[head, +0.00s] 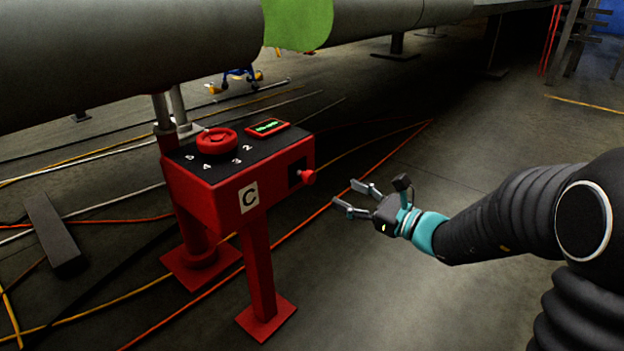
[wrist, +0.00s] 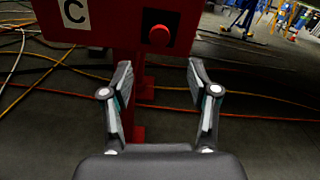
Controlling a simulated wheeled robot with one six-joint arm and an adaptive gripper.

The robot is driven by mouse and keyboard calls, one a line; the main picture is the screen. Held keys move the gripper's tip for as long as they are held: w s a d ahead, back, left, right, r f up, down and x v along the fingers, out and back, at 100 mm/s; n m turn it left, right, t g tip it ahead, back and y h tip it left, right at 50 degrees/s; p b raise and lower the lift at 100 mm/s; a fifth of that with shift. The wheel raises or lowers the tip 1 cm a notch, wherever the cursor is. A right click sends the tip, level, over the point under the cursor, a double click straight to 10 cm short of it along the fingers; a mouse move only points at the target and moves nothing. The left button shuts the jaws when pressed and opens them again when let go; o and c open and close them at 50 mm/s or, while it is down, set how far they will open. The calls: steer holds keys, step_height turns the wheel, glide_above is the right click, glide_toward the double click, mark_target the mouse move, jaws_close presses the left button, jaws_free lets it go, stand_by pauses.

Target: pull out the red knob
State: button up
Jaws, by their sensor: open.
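The red knob (head: 308,177) sticks out from a black plate on the right side of a red control box (head: 220,192). In the wrist view the knob (wrist: 159,35) is above and beyond the space between my fingertips, on the face of the box. My gripper (head: 347,198) is open and empty, to the right of the knob and a little lower in the head view, with its fingers pointing toward the box. In the wrist view my gripper's two fingers (wrist: 159,78) are spread wide and apart from the knob.
The box has a red dial wheel (head: 216,141) and a green-lit display (head: 267,127) on top, and stands on red posts. Cables (head: 300,228) run over the floor. A large grey cylinder (head: 130,50) hangs behind. A dark block (head: 53,235) lies at left.

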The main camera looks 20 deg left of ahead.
mark_target(312, 179)
steer(key=x, duration=1.1)
steer(key=shift+a, duration=0.15)
jaws_close()
